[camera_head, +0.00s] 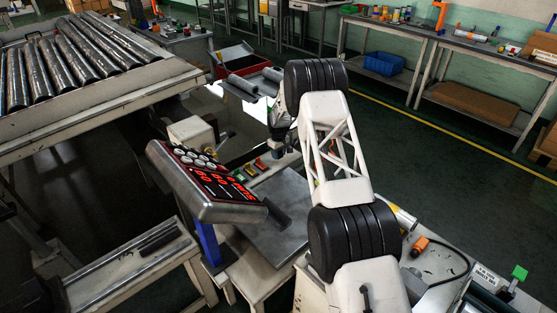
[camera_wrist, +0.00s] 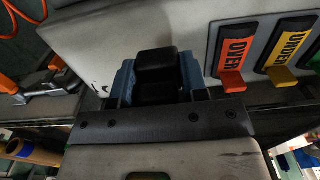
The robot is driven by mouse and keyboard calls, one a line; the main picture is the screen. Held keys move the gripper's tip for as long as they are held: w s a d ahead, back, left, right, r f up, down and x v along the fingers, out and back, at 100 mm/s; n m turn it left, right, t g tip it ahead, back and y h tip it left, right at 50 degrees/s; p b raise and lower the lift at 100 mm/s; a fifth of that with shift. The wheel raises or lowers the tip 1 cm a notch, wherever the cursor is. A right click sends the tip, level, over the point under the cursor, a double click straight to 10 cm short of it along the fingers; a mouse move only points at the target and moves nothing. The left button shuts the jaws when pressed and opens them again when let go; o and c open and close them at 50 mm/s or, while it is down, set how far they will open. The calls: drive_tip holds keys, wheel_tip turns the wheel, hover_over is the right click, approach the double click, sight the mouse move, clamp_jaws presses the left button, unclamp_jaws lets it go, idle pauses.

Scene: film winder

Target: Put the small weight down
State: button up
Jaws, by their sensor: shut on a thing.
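My gripper (camera_wrist: 156,84) shows in the wrist view with its blue fingers on either side of a small black block. This dark block, which looks like the small weight (camera_wrist: 155,64), is held between the fingers. A pale panel lies behind it, and I cannot tell whether the block touches it.
A roller table (camera_head: 125,95) stands at the left. A red bin (camera_head: 230,58) stands behind. A workbench (camera_head: 470,50) lines the back right.

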sight(278, 163)
drive_tip(key=shift+f, duration=0.1)
idle(0.3)
drive_tip(key=shift+f, duration=1.65)
drive_tip(key=shift+f, duration=0.1)
drive_tip(key=o, duration=1.1)
drive_tip(key=shift+r, duration=6.15)
